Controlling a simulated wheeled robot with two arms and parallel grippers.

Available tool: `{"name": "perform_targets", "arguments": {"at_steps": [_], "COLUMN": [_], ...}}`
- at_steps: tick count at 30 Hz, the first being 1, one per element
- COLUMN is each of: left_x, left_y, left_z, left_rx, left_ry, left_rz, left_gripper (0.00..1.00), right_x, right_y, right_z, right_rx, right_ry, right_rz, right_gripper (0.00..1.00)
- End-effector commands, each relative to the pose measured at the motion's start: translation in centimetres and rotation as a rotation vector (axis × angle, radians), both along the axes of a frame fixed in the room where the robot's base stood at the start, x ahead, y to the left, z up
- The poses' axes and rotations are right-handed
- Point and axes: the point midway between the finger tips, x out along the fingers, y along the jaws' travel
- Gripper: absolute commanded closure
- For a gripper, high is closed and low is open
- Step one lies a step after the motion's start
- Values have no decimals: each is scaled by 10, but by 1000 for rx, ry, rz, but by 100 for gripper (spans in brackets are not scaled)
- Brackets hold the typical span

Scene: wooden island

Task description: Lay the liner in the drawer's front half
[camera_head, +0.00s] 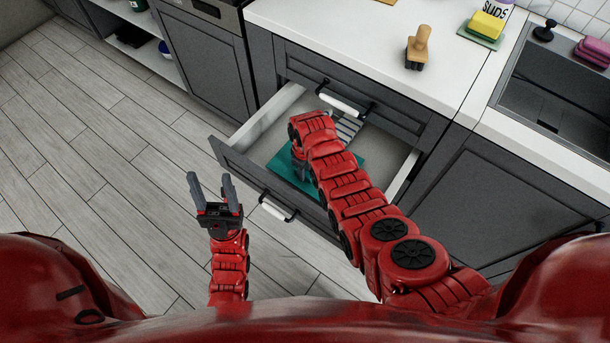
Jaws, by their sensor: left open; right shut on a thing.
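The drawer (222,157) is pulled open below the counter. A flat teal liner (282,169) shows inside it, toward the front panel, partly covered by my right arm. It also shows to the right of that arm. My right gripper (299,172) is inside the drawer at the liner, shut on it; its fingertips are mostly hidden by my wrist. I cannot tell whether the liner lies fully flat on the drawer floor. My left gripper (210,180) is open and empty, outside the drawer, left of its front panel.
A grey slatted thing (348,128) lies farther back in the drawer. A closed drawer with a white handle (340,104) is above. On the counter (345,35) stand a wooden-handled brush (417,48) and a yellow sponge (487,25); a sink (560,90) is right. Floor at left is clear.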

Motion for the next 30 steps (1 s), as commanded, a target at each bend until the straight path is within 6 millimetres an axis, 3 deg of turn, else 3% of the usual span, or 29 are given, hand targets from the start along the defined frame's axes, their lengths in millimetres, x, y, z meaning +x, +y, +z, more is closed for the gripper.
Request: {"name": "perform_targets", "arguments": {"at_steps": [10,24,25,30], "left_x": [0,0,0,0], "left_y": [0,0,0,0], "left_z": [-12,-17,-17,-16], "left_rx": [0,0,0,0], "left_ry": [0,0,0,0], "left_rz": [0,0,0,0], "left_gripper": [43,43,43,43], "right_x": [0,0,0,0], "right_y": [0,0,0,0], "right_z": [-30,-38,-38,-36], "right_rx": [-1,1,0,0], "right_ry": [2,-2,-1,-1], "right_rz": [0,0,0,0], "right_gripper": [100,100,69,41]}}
